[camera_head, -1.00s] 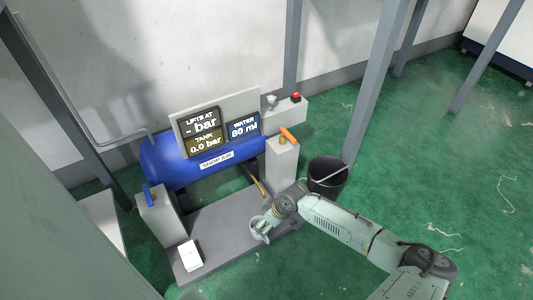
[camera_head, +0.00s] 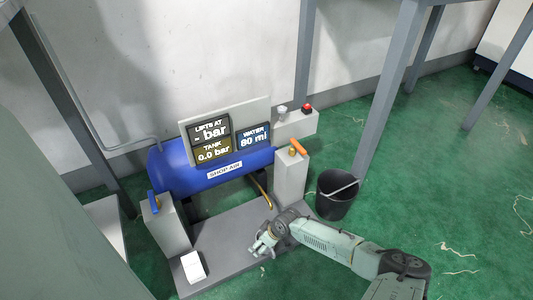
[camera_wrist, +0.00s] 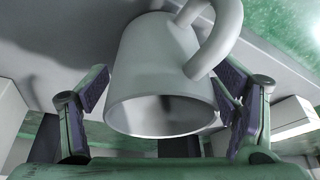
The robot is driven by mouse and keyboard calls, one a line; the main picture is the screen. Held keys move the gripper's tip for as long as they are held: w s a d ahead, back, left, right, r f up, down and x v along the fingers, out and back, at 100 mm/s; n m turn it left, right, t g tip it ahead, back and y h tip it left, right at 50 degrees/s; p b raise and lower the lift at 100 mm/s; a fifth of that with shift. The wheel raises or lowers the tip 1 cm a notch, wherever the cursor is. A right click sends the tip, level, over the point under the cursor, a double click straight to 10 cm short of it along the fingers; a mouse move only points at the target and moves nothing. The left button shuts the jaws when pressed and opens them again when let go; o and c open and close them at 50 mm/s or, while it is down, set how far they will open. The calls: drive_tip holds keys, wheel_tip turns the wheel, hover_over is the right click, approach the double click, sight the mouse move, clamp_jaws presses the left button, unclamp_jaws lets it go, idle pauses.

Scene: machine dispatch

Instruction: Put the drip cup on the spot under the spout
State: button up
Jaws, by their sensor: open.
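The drip cup (camera_wrist: 150,55) is a pale grey cup with a thick handle at the upper right of the wrist view. Its open mouth faces the wrist camera. My gripper (camera_wrist: 162,90) is open, with one finger on each side of the cup; I cannot tell whether either finger touches it. In the head view, my gripper (camera_head: 263,246) is low over the grey base plate (camera_head: 225,238), and the cup is hard to make out there. The brass spout pipe (camera_head: 264,194) slopes down from the blue tank (camera_head: 170,172). The spot under it is not clearly visible.
A grey post with an orange-handled valve (camera_head: 298,148) stands right of the spout. A post with a blue lever (camera_head: 154,202) stands left. A white block (camera_head: 193,266) lies on the plate's front left. A black bucket (camera_head: 334,205) stands on the floor at right.

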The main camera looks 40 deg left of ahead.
drive_tip(key=shift+f, duration=0.15)
drive_tip(key=shift+c, duration=0.5)
drive_tip(key=c, duration=1.1)
drive_tip(key=shift+c, duration=0.2)
drive_tip(key=shift+w+a, duration=0.1)
drive_tip(key=shift+a, duration=0.05)
